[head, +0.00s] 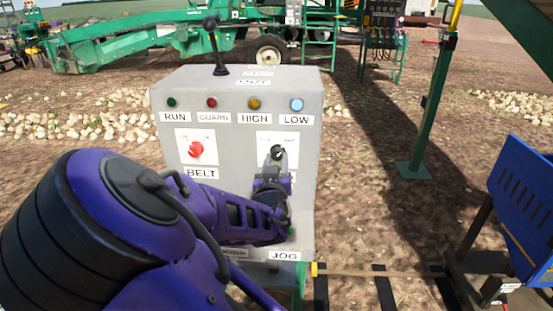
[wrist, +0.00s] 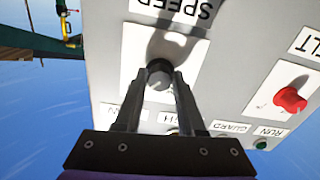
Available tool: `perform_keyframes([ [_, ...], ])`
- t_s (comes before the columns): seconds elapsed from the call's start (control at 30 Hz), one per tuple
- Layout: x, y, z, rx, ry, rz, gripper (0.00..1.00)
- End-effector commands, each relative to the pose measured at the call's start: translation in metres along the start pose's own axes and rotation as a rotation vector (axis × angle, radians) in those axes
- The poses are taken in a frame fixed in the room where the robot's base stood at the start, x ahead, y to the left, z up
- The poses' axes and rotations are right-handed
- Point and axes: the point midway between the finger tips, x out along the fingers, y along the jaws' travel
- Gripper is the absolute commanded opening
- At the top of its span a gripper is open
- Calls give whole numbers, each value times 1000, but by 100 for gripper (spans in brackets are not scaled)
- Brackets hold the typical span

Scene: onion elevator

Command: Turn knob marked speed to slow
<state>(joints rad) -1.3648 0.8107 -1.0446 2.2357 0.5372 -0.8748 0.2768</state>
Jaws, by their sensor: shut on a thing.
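The speed knob (wrist: 159,76) is a dark round knob on a white plate, under the upside-down SPEED label (wrist: 177,8) in the wrist view. My gripper (wrist: 160,82) is shut on the knob, one finger on each side. In the head view the knob (head: 278,153) shows at the right of the grey control box (head: 235,85), with my gripper (head: 276,163) reaching it from below. The knob's pointer and the plate's scale marks are too small or covered to read. My arm hides the SPEED label in the head view.
A red belt knob (head: 196,149) sits left of the speed knob. Above are RUN, GUARD, HIGH and LOW lamps; the blue LOW lamp (head: 297,105) looks lit. A black lever (head: 214,45) stands on top. A blue metal part (head: 522,195) stands at the right.

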Motion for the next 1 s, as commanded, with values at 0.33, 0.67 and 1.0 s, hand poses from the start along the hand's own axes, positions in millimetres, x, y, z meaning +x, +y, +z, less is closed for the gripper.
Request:
perform_keyframes([
  [0.33,1,2,-4,-295,1,0,0],
  [0.67,1,2,-5,-611,3,0,0],
  [1.0,1,3,-5,-934,4,1,0],
])
